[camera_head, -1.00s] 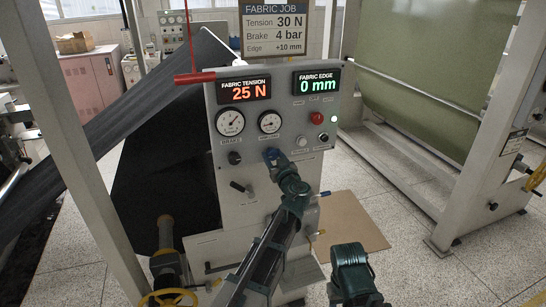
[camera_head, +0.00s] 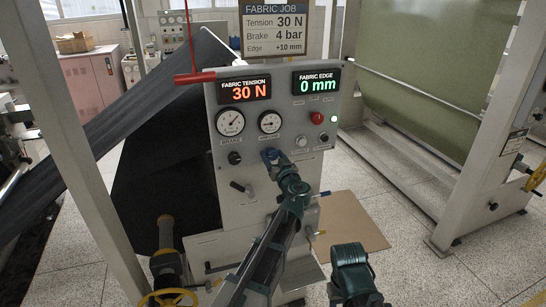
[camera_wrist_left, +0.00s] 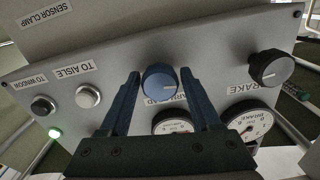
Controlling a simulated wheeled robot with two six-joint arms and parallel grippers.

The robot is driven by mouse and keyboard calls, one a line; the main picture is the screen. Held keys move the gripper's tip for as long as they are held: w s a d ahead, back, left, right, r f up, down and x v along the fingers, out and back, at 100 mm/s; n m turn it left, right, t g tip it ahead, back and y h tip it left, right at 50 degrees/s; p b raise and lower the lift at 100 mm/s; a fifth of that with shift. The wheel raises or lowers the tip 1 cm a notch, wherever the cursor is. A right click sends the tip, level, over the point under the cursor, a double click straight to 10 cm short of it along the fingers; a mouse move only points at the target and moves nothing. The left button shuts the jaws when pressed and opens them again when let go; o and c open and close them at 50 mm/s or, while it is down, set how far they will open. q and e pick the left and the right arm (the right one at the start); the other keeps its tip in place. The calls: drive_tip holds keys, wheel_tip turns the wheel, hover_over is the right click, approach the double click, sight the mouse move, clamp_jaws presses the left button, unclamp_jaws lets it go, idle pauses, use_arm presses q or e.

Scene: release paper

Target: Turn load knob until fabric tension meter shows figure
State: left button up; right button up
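A blue knob (camera_wrist_left: 160,82) sits on the grey control panel (camera_head: 225,165), which also shows in the left wrist view. The knob's label is partly hidden by the gripper. The fabric tension display (camera_head: 244,89) reads 30 N in orange. The job sign (camera_head: 275,30) lists Tension 30 N, Brake 4 bar, Edge +10 mm. My right gripper is not seen.
The fabric edge display (camera_head: 317,81) reads 0 mm. Two dial gauges (camera_head: 230,122) sit above a black brake knob (camera_head: 235,158). A red button (camera_head: 317,118) is at the panel's right. Grey posts (camera_head: 75,140) and a green fabric roll (camera_head: 430,80) flank the panel.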

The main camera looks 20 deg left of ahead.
use_arm(q)
drive_tip(key=shift+o, duration=1)
drive_tip(key=v, duration=1.3)
drive_tip(key=shift+s+d, duration=0.25)
drive_tip(key=shift+s, duration=0.05)
